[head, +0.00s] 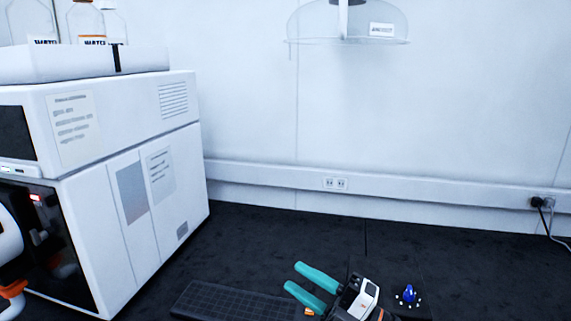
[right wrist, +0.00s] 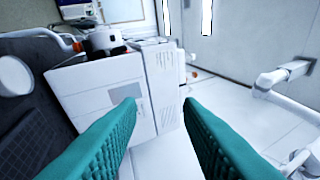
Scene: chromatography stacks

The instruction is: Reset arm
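My right gripper (head: 293,276) has two teal fingers and shows at the bottom middle of the head view, above the dark bench. Its fingers are spread apart with nothing between them. In the right wrist view, the same gripper (right wrist: 159,104) is open and empty, with the white instrument stack behind the gap. My left gripper is not in view.
A white instrument stack (head: 150,130) stands at left, with a tray (head: 75,63) and labelled bottles on top. A blue-topped item (head: 409,293) sits right of my right gripper. The dark bench (head: 290,240) is bare towards the wall. A clear dome-shaped hood (head: 345,22) hangs above.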

